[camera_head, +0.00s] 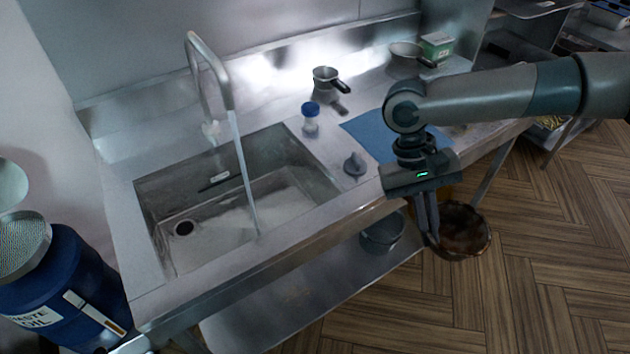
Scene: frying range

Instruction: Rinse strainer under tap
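The strainer (464,232) looks like a round, dark basket with brown residue, in front of the counter's right end. My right gripper (431,238) points down at its left rim, with its fingers close together and apparently shut on it; the exact grip is partly hidden. The tap (222,85) arches over the sink (285,150) at the left. Water runs from it in a thin stream into the basin, away from the strainer.
A blue-lidded shaker (310,118), a grey knob-like item (355,164) and a small pan (326,80) stand right of the sink. A blue mat (365,130) lies under my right arm. A pot (383,235) sits on the lower shelf. A blue waste oil drum (75,275) stands left.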

